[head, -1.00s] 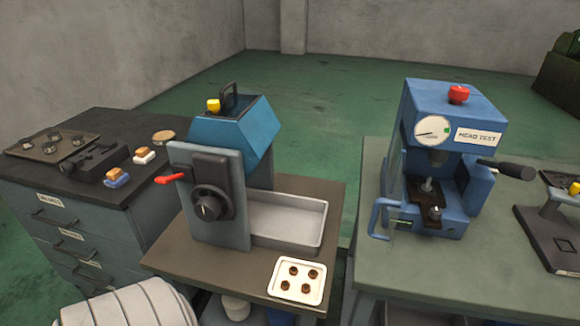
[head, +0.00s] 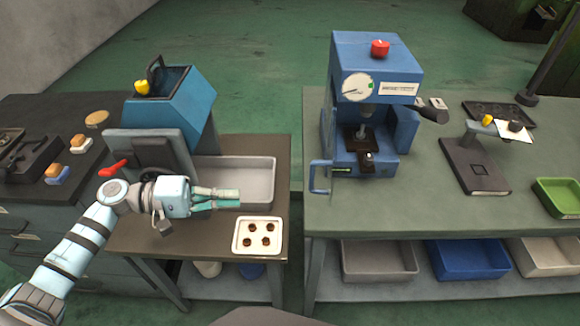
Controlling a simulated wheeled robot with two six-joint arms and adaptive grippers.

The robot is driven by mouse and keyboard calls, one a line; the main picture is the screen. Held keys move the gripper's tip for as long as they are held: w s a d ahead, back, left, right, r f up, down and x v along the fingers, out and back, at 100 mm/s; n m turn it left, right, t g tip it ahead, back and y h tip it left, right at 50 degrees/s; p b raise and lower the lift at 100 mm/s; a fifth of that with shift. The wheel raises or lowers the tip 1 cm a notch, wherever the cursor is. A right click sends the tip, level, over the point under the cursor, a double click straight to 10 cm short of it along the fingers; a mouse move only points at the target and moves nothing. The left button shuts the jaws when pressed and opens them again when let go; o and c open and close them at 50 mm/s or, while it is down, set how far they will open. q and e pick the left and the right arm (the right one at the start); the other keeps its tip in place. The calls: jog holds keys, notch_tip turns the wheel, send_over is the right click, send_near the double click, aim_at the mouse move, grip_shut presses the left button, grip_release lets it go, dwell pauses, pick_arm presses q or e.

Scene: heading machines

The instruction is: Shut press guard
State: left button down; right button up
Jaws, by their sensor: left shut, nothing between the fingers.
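The blue press (head: 375,70), with a red knob on top and a round dial, stands on the right-hand bench. The front opening with the small metal tooling (head: 361,138) is uncovered. My left gripper (head: 238,198) is shut and empty. It is over the left bench in front of the grey tray, to the left of the guard and apart from it. My right gripper is not in view.
A blue heading machine (head: 172,95) with a red lever and grey tray (head: 250,178) stands on the left bench. A white plate (head: 257,236) with several small parts lies nearby. A black stand (head: 475,165) and green tray (head: 560,196) are at right. The bench front before the press is clear.

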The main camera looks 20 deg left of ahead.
pick_arm(q)
notch_tip(320, 180, up, 5)
jog(key=h, duration=0.2)
jog(key=p+x, duration=0.3)
jog(key=x, duration=1)
jog(key=shift+d+f+y, duration=0.3)
jog(key=shift+d+f, duration=0.1)
jog(key=shift+f, duration=0.1)
